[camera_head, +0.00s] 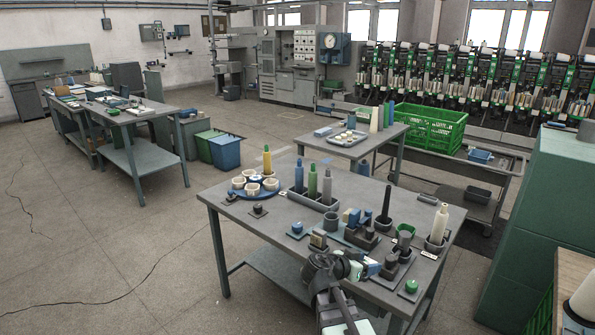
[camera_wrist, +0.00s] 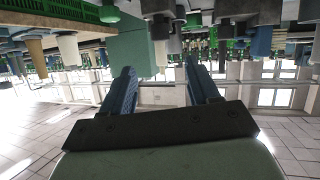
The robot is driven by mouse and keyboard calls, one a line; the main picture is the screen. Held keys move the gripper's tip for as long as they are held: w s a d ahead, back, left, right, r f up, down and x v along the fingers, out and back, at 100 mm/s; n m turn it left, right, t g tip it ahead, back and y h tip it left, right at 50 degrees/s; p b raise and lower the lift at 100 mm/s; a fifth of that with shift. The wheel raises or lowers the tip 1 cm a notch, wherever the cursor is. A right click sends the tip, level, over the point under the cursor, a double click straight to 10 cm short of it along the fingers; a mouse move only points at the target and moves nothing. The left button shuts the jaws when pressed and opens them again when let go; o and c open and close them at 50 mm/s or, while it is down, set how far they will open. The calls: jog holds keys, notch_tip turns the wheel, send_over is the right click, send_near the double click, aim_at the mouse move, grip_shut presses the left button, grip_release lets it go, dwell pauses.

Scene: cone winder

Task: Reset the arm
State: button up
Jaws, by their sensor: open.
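My arm (camera_head: 330,285) rises at the bottom of the head view, at the front edge of the near workbench (camera_head: 245,222). My gripper (camera_wrist: 160,72) shows in the wrist view with its two dark blue-grey fingers apart and nothing between them. The wrist picture is upside down, with the floor and windows behind the fingers. In the head view the gripper end is small and partly mixed with the items on the bench, so its exact contact with them cannot be told.
The bench holds a blue tray with white rings (camera_head: 254,191), a rack of yarn cones (camera_head: 312,200), a cream cone (camera_head: 438,226) and several small fixtures. A green crate (camera_head: 430,128) stands behind. A green cabinet (camera_head: 545,200) is at right. Open floor (camera_head: 110,230) lies left.

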jog(key=s+a+f+n+g+y, duration=0.2)
jog(key=s+a+f+n+y, duration=0.15)
jog(key=f, duration=0.45)
jog(key=s+a+f+n+g+y, duration=0.25)
jog(key=s+f+n, duration=0.25)
jog(key=f, duration=0.4)
jog(key=s+a+f+n+g+y, duration=0.25)
jog(key=s+a+f+n, duration=0.2)
jog(key=f, duration=0.35)
jog(key=s+f+m+g+y, duration=0.1)
jog(key=s+f+g, duration=0.2)
jog(key=s+f, duration=0.8)
jog(key=s+d+f+m+g+y, duration=0.1)
jog(key=s+f+g+y, duration=0.1)
jog(key=s+f, duration=0.8)
jog(key=s+g, duration=0.1)
jog(key=s, duration=0.8)
jog(key=shift+s+d+f+g, duration=0.2)
jog(key=shift+f+g, duration=0.1)
jog(key=shift+f, duration=0.1)
jog(key=shift+o, duration=0.3)
